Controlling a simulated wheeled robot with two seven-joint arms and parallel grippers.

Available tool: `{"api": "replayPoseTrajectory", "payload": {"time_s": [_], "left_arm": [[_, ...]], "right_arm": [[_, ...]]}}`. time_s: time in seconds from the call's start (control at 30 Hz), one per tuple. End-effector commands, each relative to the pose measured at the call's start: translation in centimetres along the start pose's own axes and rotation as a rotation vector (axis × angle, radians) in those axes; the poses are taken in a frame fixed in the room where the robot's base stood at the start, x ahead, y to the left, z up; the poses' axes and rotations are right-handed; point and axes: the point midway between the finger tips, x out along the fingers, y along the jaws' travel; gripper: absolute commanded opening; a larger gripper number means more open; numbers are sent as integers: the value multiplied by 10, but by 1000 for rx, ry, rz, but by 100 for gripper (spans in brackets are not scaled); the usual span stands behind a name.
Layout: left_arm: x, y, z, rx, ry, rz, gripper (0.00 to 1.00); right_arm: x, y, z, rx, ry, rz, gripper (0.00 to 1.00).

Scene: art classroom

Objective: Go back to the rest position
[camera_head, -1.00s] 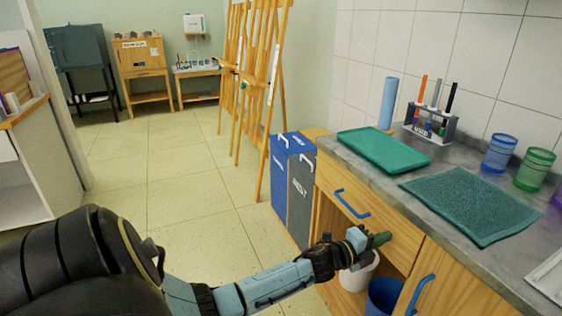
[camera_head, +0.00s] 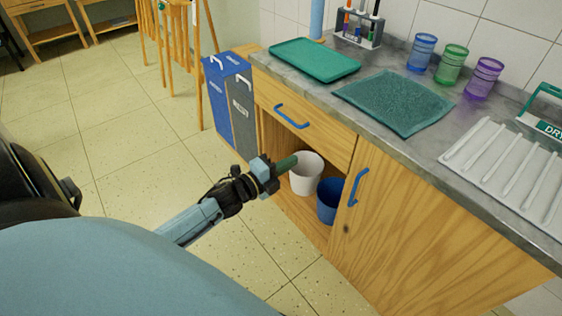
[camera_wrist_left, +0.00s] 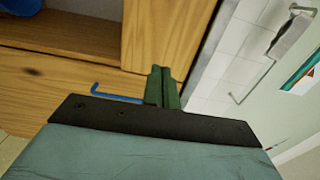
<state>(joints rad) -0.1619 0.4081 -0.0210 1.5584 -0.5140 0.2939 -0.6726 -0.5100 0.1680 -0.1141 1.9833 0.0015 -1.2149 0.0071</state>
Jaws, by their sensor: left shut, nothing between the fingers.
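My left gripper (camera_head: 286,163) reaches in from the left in the head view, in front of the cabinet's open compartment. Its green fingers are shut with nothing between them. In the left wrist view the closed fingers (camera_wrist_left: 163,88) show against the wooden cabinet front, with a blue handle beside them. The fingertips appear close to a white bucket (camera_head: 306,174) in the head view; whether they touch it I cannot tell. My right gripper is not in view.
A wooden cabinet (camera_head: 400,215) with a grey counter stands at the right. A blue bucket (camera_head: 328,200) is in its open compartment. A green tray (camera_head: 315,60), a teal mat (camera_head: 395,100), cups and a white drying rack (camera_head: 510,170) are on top. Blue and grey bins (camera_head: 230,105) stand beside it. The tiled floor at left is open.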

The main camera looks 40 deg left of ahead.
Motion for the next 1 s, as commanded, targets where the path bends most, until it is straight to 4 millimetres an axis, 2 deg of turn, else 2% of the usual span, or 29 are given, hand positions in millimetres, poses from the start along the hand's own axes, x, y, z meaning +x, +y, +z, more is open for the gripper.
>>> {"api": "replayPoseTrajectory", "payload": {"time_s": [0.13,0.43,0.57,0.67,0.77,0.87,1.0], "left_arm": [[-15,0,0,-2,-1,1,0],[-20,1,0,-7,-4,3,0],[-24,12,0,-93,-66,49,0],[-34,33,0,-246,-177,133,0],[-52,63,-5,-449,-325,247,0],[-78,94,-17,-653,-480,371,0],[-120,131,-45,-902,-690,546,0]], "right_arm": [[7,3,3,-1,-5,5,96],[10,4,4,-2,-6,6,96],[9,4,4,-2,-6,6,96],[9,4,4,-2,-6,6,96],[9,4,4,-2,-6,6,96],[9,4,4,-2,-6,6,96],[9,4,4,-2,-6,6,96]]}}
